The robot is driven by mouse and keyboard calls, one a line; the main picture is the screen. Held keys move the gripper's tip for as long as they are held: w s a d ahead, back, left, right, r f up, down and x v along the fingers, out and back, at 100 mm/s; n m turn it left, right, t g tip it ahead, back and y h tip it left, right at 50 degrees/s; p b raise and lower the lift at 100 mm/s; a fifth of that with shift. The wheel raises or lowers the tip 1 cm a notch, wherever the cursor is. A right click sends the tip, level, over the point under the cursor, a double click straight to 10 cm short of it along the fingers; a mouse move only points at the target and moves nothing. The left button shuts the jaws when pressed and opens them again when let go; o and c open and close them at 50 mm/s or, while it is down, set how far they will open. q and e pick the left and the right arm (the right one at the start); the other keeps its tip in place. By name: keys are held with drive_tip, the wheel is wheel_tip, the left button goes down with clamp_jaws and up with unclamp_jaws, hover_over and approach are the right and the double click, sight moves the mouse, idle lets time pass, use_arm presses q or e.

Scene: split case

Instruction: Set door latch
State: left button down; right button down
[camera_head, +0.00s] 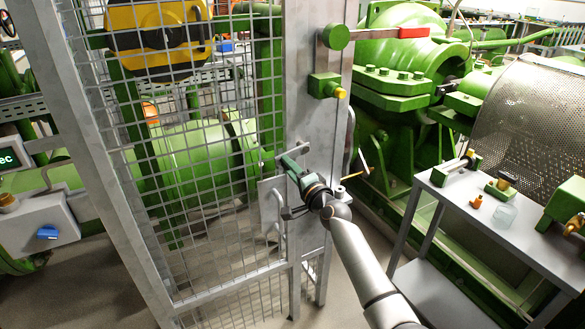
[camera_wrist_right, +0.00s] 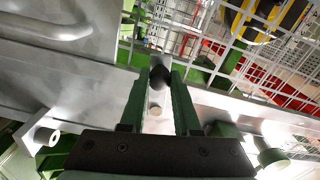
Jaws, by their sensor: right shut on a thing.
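The mesh door (camera_head: 215,150) stands in a grey metal frame beside a wide grey post (camera_head: 312,120). My right gripper (camera_head: 286,160) is at the door's edge by the post, at the latch. In the right wrist view its two green fingers (camera_wrist_right: 160,82) are closed around a black round knob (camera_wrist_right: 160,74), which is the latch knob. Below the knob a small pale round pin end (camera_wrist_right: 155,109) shows between the fingers. The rest of the latch is mostly hidden by the gripper. A grey plate with a bent handle (camera_head: 273,208) is on the door below. My left gripper is out of view.
A red-ended lever (camera_head: 413,32) and a green box with a yellow button (camera_head: 326,86) are on the post. A control box with a blue knob (camera_head: 47,233) is at left.

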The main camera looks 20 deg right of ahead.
drive_tip(key=shift+r+m+p, duration=0.6)
drive_tip(key=shift+r+m, duration=0.15)
drive_tip(key=shift+m, duration=0.25)
drive_tip(key=c, duration=0.6)
unclamp_jaws()
drive_tip(key=s, duration=0.4)
drive_tip(key=s+p, duration=0.1)
drive_tip(key=s, duration=0.3)
drive_tip(key=s+d, duration=0.1)
drive_tip(key=s, duration=0.3)
drive_tip(key=shift+s+p, duration=0.25)
drive_tip(key=shift+p, duration=0.05)
